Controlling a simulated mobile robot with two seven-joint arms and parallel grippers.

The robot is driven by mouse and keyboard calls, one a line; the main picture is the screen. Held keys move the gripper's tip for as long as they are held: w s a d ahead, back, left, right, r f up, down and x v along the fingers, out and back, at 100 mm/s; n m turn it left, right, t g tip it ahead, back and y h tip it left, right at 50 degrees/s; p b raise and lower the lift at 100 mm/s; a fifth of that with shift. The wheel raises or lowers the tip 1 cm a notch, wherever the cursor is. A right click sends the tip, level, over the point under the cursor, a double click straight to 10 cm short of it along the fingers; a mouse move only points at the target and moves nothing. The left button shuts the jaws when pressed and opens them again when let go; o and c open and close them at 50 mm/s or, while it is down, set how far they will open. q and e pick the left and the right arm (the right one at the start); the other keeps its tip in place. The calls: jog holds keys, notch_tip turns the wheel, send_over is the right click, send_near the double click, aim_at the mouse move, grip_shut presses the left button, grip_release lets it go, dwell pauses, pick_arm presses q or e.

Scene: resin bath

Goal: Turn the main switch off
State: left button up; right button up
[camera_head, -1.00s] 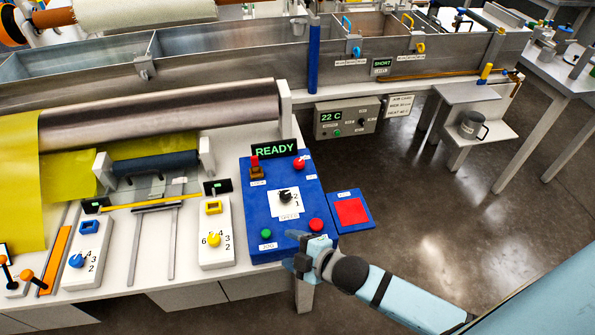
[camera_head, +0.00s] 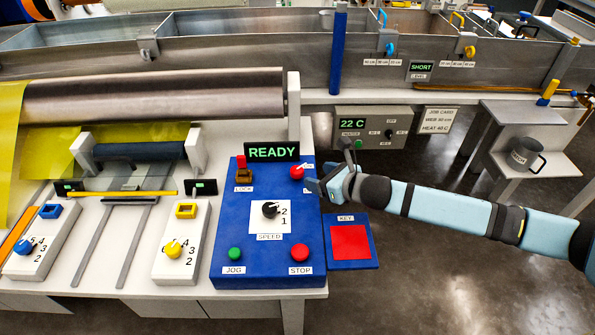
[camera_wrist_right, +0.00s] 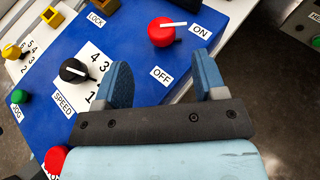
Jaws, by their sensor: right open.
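The main switch (camera_head: 296,172) is a red round knob at the upper right of the blue control panel (camera_head: 225,255). In the right wrist view the red knob (camera_wrist_right: 161,34) has a white pointer aimed toward the ON label (camera_wrist_right: 200,31); the OFF label (camera_wrist_right: 161,74) is below it. My right gripper (camera_head: 330,174) is just right of the knob in the head view. The right wrist view shows its two blue fingers apart (camera_wrist_right: 162,75), with nothing between them; the knob lies beyond the fingertips, apart from them. My left gripper is not in view.
A READY display (camera_head: 272,152) stands behind. A red KEY pad (camera_head: 350,242) sits at the right.

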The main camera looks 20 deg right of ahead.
aim_at(299, 171)
jog(key=x, duration=0.9)
jog(key=shift+w+b, duration=0.15)
jog(key=shift+b, duration=0.25)
jog(key=c, duration=0.9)
